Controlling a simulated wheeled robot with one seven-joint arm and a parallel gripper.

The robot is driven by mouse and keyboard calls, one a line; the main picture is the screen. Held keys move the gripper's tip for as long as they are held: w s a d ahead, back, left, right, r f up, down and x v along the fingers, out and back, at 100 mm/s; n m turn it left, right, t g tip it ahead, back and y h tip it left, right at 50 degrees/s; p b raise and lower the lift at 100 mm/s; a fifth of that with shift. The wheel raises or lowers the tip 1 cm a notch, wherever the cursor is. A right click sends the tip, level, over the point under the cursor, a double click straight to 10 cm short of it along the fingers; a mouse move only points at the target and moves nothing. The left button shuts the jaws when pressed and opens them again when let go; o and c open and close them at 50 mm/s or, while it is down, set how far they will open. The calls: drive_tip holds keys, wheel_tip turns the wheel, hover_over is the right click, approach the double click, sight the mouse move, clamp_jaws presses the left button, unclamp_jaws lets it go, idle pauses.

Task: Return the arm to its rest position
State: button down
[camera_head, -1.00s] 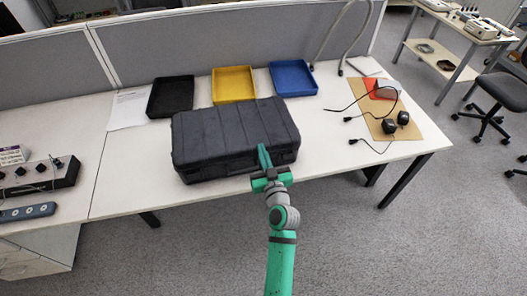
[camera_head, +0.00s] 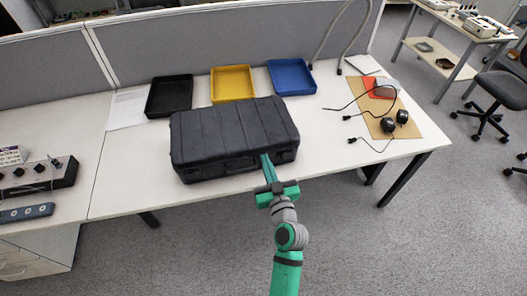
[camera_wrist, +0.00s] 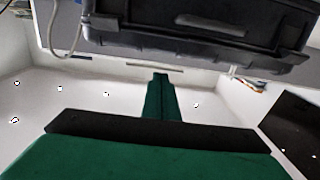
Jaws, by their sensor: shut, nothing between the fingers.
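My gripper (camera_head: 267,163) is green, shut and empty. In the head view its fingertips overlap the front side of the closed dark case (camera_head: 225,135), near its right end; I cannot tell whether they touch it. My arm reaches up from the bottom of the view, in front of the table edge. In the wrist view my gripper (camera_wrist: 160,80) points toward the case (camera_wrist: 215,22), whose front side and handle fill the top. The fingers are together with nothing between them.
Black (camera_head: 169,97), yellow (camera_head: 232,85) and blue (camera_head: 292,77) trays stand behind the case, before a grey partition (camera_head: 230,42). A brown mat (camera_head: 408,131) with black devices lies right. A control box (camera_head: 38,178) stands left. The floor in front is clear.

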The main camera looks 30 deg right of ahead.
drive_tip(key=shift+s+a+f, duration=0.2)
drive_tip(key=shift+s+f, duration=0.05)
drive_tip(key=shift+s, duration=0.55)
drive_tip(key=shift+s+a+f, duration=0.15)
drive_tip(key=shift+s+f, duration=0.1)
drive_tip(key=shift+s, duration=0.5)
drive_tip(key=s+a+f+g, duration=0.2)
drive_tip(key=s+a+f, duration=0.7)
drive_tip(key=s+a, duration=0.45)
drive_tip(key=s+a+r+n+y, duration=0.1)
drive_tip(key=s+a+r+y, duration=0.1)
drive_tip(key=s+a, duration=0.3)
drive_tip(key=s+a+r+n+y, duration=0.1)
drive_tip(key=s+a+r, duration=0.3)
drive_tip(key=s, duration=0.8)
drive_tip(key=shift+s+a+y, duration=0.35)
drive_tip(key=shift+a+y, duration=0.05)
drive_tip(key=shift+a, duration=0.55)
